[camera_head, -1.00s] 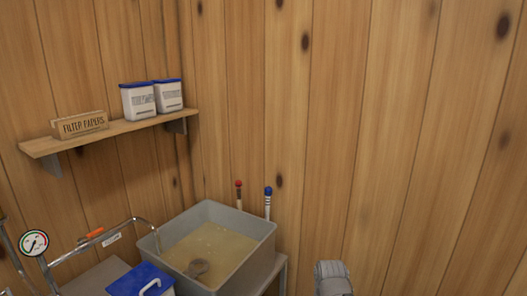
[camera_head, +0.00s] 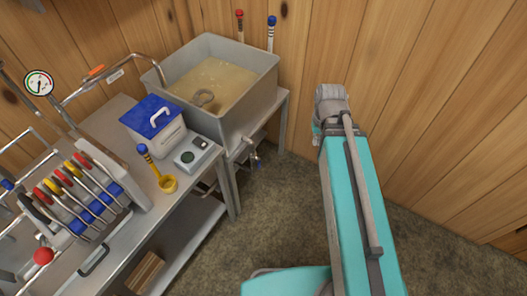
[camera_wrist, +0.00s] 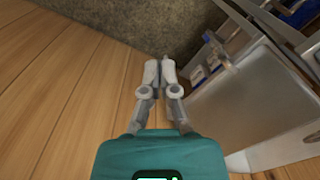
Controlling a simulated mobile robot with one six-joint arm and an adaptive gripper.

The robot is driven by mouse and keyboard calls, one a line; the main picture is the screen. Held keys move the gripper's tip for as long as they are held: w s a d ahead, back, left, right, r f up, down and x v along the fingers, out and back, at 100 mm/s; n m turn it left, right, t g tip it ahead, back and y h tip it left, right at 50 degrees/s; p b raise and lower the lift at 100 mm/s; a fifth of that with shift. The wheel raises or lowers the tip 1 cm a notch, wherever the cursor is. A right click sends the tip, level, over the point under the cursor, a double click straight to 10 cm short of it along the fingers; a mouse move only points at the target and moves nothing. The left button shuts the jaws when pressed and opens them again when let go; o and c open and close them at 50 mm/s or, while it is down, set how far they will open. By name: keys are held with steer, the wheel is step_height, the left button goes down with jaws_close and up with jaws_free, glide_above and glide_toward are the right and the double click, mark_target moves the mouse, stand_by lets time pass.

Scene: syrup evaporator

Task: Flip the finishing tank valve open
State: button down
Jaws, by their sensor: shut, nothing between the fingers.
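The finishing tank (camera_head: 262,80) is a grey open box of amber liquid on a metal stand, left of my arm in the head view. Its valve (camera_head: 252,158) is a small metal fitting low on the front, with a small blue part. The handle's exact angle is too small to tell. In the wrist view the tank (camera_wrist: 245,105) fills the right side, and a metal fitting that looks like the valve (camera_wrist: 220,55) shows at upper right. My gripper (camera_wrist: 159,62) is shut and empty, left of the tank and apart from the valve. The head view does not clearly show my gripper.
A wooden wall (camera_head: 440,100) closes the right. Floor (camera_head: 265,215) is clear before the valve.

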mark_target(259, 164)
steer(key=w+a+f+n+y+b, duration=0.2)
steer(key=w+a+f+n+b, duration=0.1)
steer(key=w+f+b, duration=0.6)
steer(key=w+a+f+n+g+y+b, duration=0.1)
steer(key=w+f+n+b, duration=0.4)
steer(key=f+b, duration=0.9)
steer(key=w+a+f+n+g+y+b, duration=0.1)
steer(key=w+a+f+n+y+b, duration=0.2)
steer(key=w+a+f+b, duration=0.3)
steer(key=shift+w+f+n+y+b, duration=0.3)
steer(key=shift+w+f+n+b, duration=0.4)
steer(key=shift+w+f+b, duration=2.9)
steer(key=shift+s+a+r+b, duration=0.1)
steer(key=shift+s+r+b, duration=0.25)
steer(key=shift+r+b, duration=0.3)
steer(key=s+a+f+b, duration=0.5)
steer(key=a+f+b, duration=0.2)
steer(key=f+b, duration=0.1)
steer(key=shift+s+a, duration=0.2)
steer(key=shift+a, duration=0.05)
steer(key=shift+f, duration=0.1)
steer(key=shift+s+a+f, duration=0.1)
steer(key=shift+s+a, duration=0.25)
steer(key=shift+s, duration=0.3)
